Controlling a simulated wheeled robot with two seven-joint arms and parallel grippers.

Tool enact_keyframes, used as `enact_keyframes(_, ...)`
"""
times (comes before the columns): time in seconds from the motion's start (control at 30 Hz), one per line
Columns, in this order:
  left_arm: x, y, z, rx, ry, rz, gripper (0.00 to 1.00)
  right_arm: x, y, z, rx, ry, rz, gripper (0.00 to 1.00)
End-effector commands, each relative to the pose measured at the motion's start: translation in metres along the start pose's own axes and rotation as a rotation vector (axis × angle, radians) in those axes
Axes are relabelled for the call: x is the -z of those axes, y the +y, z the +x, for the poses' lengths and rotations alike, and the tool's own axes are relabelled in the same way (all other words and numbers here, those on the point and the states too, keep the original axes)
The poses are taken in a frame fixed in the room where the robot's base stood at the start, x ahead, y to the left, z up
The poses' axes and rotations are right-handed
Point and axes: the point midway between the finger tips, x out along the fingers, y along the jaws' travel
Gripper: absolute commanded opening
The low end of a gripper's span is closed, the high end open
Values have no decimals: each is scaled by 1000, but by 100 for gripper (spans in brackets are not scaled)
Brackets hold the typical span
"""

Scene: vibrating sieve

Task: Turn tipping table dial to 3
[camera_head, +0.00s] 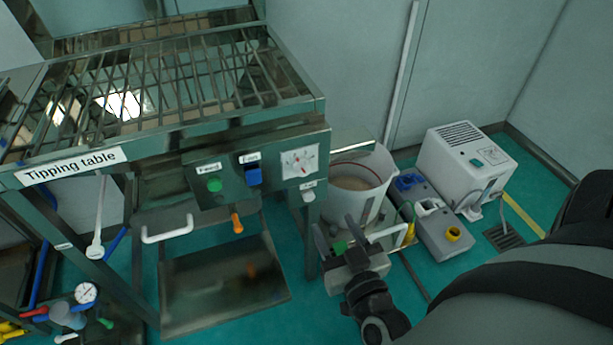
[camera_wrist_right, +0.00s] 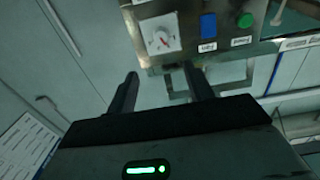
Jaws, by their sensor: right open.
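The tipping table (camera_head: 100,168) stands at the left in the head view, with a metal control panel on its front. The panel carries a white square dial face (camera_head: 299,161) with a red pointer, and a small pale knob (camera_head: 308,196) below it under a label. The dial face also shows in the right wrist view (camera_wrist_right: 160,36); its numbers are too small to read. My right gripper (camera_head: 338,234) is open and empty, below and right of the panel, touching nothing that I can see. Its fingers (camera_wrist_right: 160,76) point toward the panel. My left gripper is not in view.
A green button (camera_head: 214,184) and a blue switch (camera_head: 252,174) sit left of the dial face. An orange handle (camera_head: 237,222) hangs below. A white bucket (camera_head: 372,205) stands behind my right gripper, with a white machine (camera_head: 465,165) farther right.

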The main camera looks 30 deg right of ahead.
Motion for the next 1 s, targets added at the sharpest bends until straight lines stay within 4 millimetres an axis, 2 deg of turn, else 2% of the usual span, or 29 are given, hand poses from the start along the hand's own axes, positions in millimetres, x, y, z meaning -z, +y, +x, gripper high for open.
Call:
enact_keyframes(0.6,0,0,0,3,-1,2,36,2,-2,124,4,2,1,52)
enact_keyframes(0.8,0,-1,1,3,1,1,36,1,-2,146,5,0,1,52)
enact_keyframes(1.0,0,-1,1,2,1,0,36,1,-2,151,5,0,1,52)
